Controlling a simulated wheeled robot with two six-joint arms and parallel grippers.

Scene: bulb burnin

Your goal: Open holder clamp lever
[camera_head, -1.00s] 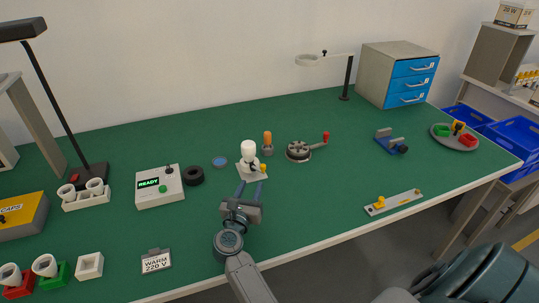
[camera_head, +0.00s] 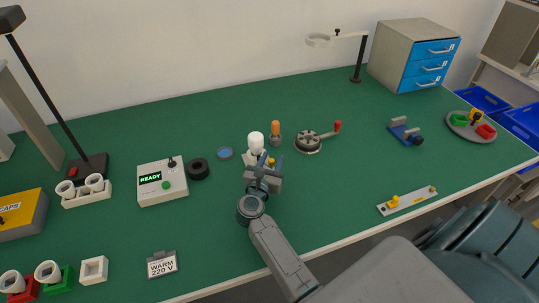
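The holder with a white bulb (camera_head: 256,142) standing upright in it is in the middle of the bench. Its clamp lever has a yellow knob (camera_head: 271,161) at the holder's front right. My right gripper (camera_head: 267,162) is just in front of the holder, its fingers apart and close to the knob. I cannot tell whether a finger touches the lever. The gripper hides the holder's base and most of the lever. My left gripper is not in view.
A tester box reading READY (camera_head: 162,184) and a black ring (camera_head: 199,169) stand left of the holder. An orange-topped piece (camera_head: 275,132) and a round fixture with a red-knobbed crank (camera_head: 307,143) stand close on the right.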

